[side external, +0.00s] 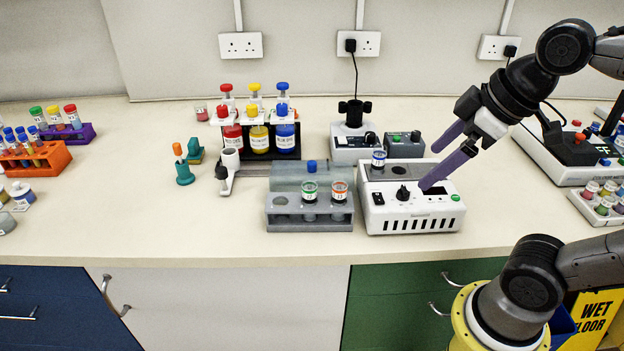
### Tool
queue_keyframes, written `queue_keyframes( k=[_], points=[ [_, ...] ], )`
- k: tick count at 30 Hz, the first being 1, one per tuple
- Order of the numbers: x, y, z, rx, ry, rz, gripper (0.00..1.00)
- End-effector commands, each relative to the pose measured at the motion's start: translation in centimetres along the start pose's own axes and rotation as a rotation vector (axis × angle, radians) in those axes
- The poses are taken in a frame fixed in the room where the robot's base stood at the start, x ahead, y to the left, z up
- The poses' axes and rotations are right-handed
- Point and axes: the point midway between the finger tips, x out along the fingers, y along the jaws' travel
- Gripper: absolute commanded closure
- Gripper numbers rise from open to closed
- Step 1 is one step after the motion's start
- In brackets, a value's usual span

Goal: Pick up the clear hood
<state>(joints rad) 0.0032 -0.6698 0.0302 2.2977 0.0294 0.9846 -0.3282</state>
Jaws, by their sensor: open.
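A greyish, see-through box with a small blue knob on top, which looks like the clear hood (286,177), stands at the middle of the bench. I cannot make out its edges well. A grey rack holding two capped vials stands in front of it and hides its lower part. My gripper (429,169) has two purple fingers spread apart with nothing between them. It is to the right of the hood, over the right part of a white device, with its fingers pointing down and left.
The white device (410,216) with a black knob stands right of the grey rack (284,219). Red, yellow and blue bottles (258,139) stand behind. A small stirrer-like unit (352,146) is at the back. Bare bench lies left of the teal holder (184,176).

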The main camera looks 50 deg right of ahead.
Motion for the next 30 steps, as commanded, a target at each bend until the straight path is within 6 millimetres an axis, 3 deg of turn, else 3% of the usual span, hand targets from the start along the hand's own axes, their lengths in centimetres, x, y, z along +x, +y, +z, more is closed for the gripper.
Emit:
queue_keyframes(
  k=[4, 8, 15, 21, 30],
  points=[
    [0.0, 1.6, -5.4, -0.144, -0.038, -0.033, 0.00],
    [1.6, 3.1, -10.2, -0.259, -0.084, -0.074, 0.00],
    [8.3, 6.1, -16.9, -0.390, -0.174, -0.165, 0.00],
    [14.6, 7.6, -18.7, -0.381, -0.248, -0.221, 0.00],
    [18.8, 7.6, -17.3, -0.364, -0.307, -0.255, 0.00]
  ],
)
